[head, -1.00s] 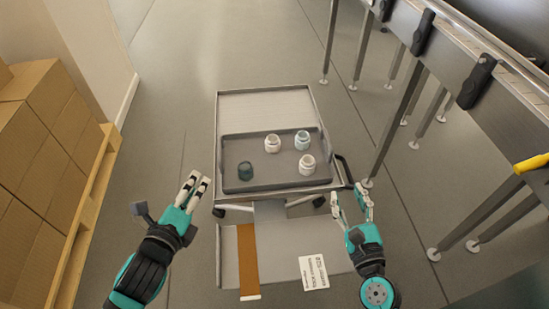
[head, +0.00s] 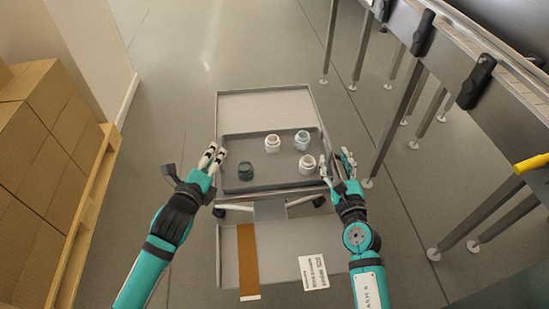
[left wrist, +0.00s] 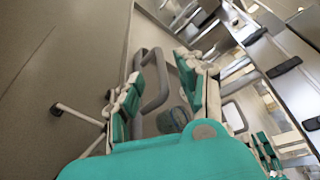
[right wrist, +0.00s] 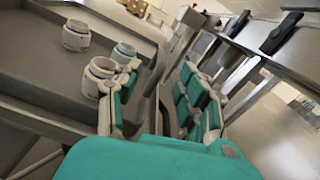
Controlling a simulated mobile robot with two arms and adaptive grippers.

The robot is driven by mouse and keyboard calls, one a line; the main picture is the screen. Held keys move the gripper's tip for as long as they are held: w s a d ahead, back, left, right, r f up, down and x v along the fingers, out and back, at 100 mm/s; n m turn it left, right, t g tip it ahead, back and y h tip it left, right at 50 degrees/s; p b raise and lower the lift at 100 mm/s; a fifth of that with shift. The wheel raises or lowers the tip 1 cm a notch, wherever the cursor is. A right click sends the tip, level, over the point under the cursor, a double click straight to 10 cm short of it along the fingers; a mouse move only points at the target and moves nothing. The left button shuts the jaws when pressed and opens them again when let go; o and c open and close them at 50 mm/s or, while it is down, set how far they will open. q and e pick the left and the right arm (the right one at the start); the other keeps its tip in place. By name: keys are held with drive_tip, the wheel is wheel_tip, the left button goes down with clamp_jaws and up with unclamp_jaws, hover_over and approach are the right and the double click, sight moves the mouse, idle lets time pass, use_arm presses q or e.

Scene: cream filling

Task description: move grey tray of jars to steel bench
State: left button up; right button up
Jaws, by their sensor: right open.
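The grey tray (head: 262,184) lies on a wheeled cart in the head view and holds white, pale blue and dark teal jars. White jars (head: 272,143) (head: 307,165), a pale blue jar (head: 302,140) and the dark jar (head: 246,171) stand upright. My left gripper (head: 213,156) is open at the tray's left side; in the left wrist view, a grey loop handle (left wrist: 155,82) shows between its spread fingers. My right gripper (head: 336,164) is open at the tray's right side, beside the nearer white jar. The right wrist view shows jars (right wrist: 101,76) left of its fingers.
The cart (head: 265,104) has a bare surface behind the tray. The steel bench (head: 480,105) runs along the right, with black clamps on its edge and legs on the floor. Cardboard boxes (head: 40,160) on a pallet stand at the left. Open floor lies behind the cart.

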sight(220, 144)
use_arm(q)
drive_tip(key=x, duration=0.6)
drive_tip(key=shift+w, duration=0.15)
use_arm(e)
drive_tip(key=w, duration=0.6)
drive_tip(key=shift+w+a, duration=0.1)
drive_tip(key=shift+a, duration=0.25)
use_arm(q)
clamp_jaws()
use_arm(e)
drive_tip(key=c, duration=0.8)
clamp_jaws()
